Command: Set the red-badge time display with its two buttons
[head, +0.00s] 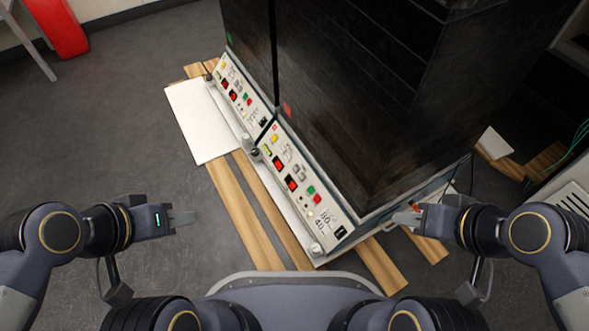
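Two dark shaker cabinets stand side by side, each with a slanted white control panel. The nearer cabinet (350,100) bears a red badge (287,109). Its panel (284,205) has two dark displays with red digits, an upper one (278,162) and a lower one (292,184); the digits are too small to read. A green button (311,190) and a red button (318,199) sit beside the lower display. My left gripper (192,217) looks shut and empty, left of the panel over the floor. My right gripper (396,218) looks shut at the cabinet's lower right side; contact is unclear.
The farther cabinet has a green badge (229,38) and a similar panel (238,90). Wooden planks (240,212) and a white board (196,120) lie under and beside the cabinets. Green cables (573,140) hang at the right.

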